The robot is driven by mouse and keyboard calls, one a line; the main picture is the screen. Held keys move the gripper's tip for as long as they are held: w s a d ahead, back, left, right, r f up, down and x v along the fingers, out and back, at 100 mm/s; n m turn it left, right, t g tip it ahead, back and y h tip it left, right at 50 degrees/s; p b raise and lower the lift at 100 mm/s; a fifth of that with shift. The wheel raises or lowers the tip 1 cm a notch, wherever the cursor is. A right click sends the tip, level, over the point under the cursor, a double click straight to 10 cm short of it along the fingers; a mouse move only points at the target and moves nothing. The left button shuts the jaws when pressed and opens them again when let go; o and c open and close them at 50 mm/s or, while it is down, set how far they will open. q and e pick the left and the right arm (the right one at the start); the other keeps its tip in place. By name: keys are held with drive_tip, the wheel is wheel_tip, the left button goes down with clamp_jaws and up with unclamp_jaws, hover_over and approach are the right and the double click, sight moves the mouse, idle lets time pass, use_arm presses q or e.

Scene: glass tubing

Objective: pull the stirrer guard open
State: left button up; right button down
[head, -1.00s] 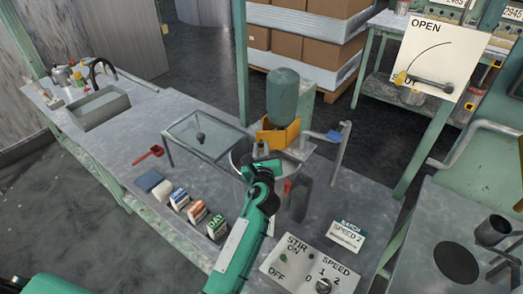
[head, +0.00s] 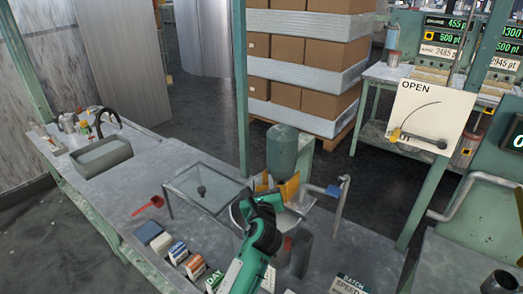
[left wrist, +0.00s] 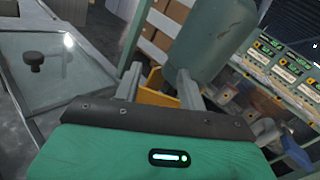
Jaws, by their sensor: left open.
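The orange stirrer guard (head: 290,187) stands below the grey-green stirrer motor (head: 282,150), above the pale round vessel (head: 237,213). My left gripper (head: 264,188) is in front of the guard and hides its middle in the head view. In the left wrist view my left gripper (left wrist: 159,88) is open, with its two fingers apart. The orange guard (left wrist: 155,92) shows between and beyond them. I cannot tell whether the fingers touch it. The motor (left wrist: 212,38) rises just behind. My right gripper is not in view.
A glass panel with a black knob (head: 207,184) stands on legs left of the vessel. A pipe with a blue handle (head: 333,190) is to the right. Small boxes (head: 178,252), a red scoop (head: 150,205) and a sink (head: 101,157) are on the left bench.

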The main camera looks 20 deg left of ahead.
use_arm(q)
wheel_tip(320, 180, up, 12)
drive_tip(key=shift+p, duration=0.35)
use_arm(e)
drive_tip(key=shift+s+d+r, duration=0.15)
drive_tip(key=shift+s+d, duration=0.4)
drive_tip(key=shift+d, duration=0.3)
